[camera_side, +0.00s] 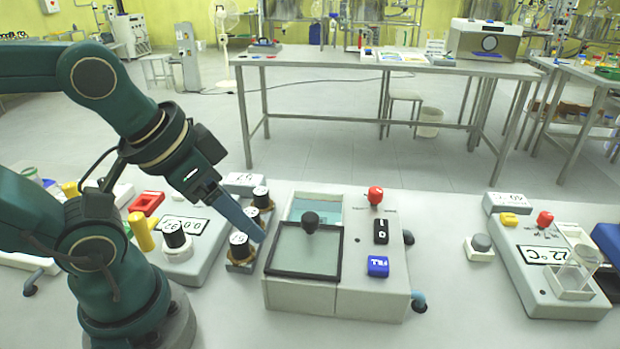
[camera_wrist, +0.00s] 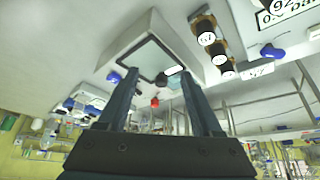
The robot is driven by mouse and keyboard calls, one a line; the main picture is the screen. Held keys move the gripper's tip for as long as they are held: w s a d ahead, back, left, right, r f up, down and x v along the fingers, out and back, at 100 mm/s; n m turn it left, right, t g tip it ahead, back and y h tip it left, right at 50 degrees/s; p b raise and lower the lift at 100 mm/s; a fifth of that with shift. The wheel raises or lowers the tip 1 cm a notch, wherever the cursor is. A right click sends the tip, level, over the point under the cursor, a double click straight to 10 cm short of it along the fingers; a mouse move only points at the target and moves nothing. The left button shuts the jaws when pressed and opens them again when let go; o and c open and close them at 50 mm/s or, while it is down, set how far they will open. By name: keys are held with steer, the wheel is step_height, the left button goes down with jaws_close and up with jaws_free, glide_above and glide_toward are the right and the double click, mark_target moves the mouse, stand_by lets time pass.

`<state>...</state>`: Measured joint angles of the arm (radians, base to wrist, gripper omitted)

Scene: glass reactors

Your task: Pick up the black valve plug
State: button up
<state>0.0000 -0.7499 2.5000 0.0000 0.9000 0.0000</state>
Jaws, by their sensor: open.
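Several black-topped plugs with white round labels stand upright in brass fittings left of the lidded box; I cannot tell which is the task's valve plug. In the side view one black plug (camera_side: 239,241) is nearest the camera, with another black plug (camera_side: 252,214) and a third (camera_side: 261,194) behind it. They line up in the wrist view too, right of my fingers, the top one being a black plug (camera_wrist: 204,25). My gripper (camera_side: 261,236) points down beside this row, close to the lidded box. In the wrist view its two fingers (camera_wrist: 160,76) are apart with nothing held.
The grey box (camera_side: 375,290) has a framed glass lid (camera_side: 303,262) with a black knob (camera_side: 310,221), and red, black and blue controls. Left, a panel carries another black-topped knob (camera_side: 175,236). Right, a temperature unit (camera_side: 565,305) holds glassware.

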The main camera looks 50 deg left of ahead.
steer(key=shift+o, duration=0.8)
steer(key=g, duration=0.5)
glide_above(238, 238)
step_height(238, 238, down, 7)
steer(key=shift+w+d+f, duration=0.15)
steer(key=shift+f+g, duration=0.3)
steer(key=shift+f, duration=2.4)
